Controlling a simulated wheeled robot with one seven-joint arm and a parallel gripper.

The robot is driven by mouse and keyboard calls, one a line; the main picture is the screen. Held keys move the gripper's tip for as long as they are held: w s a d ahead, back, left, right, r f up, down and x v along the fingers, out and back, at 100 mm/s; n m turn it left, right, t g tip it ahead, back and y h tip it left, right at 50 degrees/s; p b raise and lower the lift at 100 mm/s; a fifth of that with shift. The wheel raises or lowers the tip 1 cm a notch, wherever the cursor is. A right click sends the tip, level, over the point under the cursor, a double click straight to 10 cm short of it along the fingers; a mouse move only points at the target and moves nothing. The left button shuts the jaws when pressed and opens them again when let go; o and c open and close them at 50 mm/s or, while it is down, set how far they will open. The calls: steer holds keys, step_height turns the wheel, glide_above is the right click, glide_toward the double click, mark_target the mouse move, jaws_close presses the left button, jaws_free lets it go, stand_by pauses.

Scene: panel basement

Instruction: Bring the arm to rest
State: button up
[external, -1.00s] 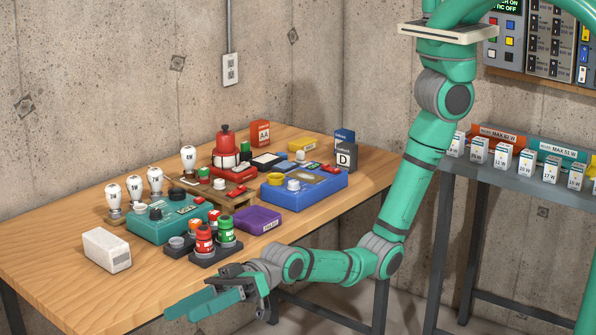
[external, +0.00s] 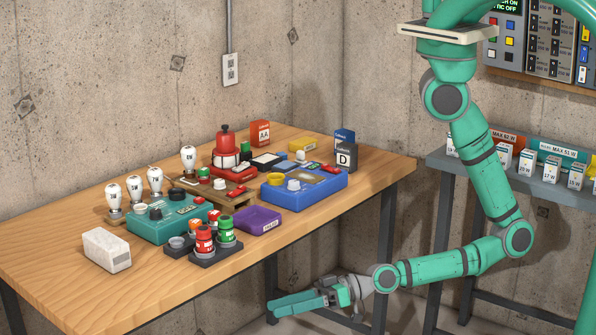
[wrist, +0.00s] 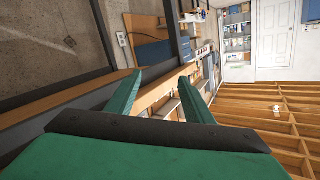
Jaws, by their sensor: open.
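My green arm hangs down at the right in the external view, bent at the elbow, with its forearm reaching left. My gripper (external: 285,304) is beyond the front right edge of the wooden table (external: 50,262), below the tabletop's level. It points left and touches nothing that I can see. In the wrist view my gripper (wrist: 160,95) shows two green fingers apart, with nothing between them.
The table carries a teal box (external: 150,228), a blue box (external: 320,190), a purple tray (external: 258,218), a white block (external: 107,250) and several bulbs. A grey shelf (external: 470,170) with small labelled boxes stands behind my arm. Open floor lies below my gripper.

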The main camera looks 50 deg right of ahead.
steer(key=d+r+m+t+h, duration=0.2)
steer(key=d+r+h, duration=0.1)
steer(key=d, duration=1.1)
steer(key=d+r+m+t+h, duration=0.2)
steer(key=d+h, duration=0.4)
steer(key=d, duration=0.8)
steer(key=w+d+r+m+t+h, duration=0.1)
steer(key=d+h, duration=0.4)
steer(key=d, duration=0.9)
step_height(320, 180, up, 3)
steer(key=shift+f+m+t, duration=0.2)
steer(key=shift+m+t, duration=0.5)
steer(key=shift+m, duration=0.5)
steer(key=shift+w, duration=0.1)
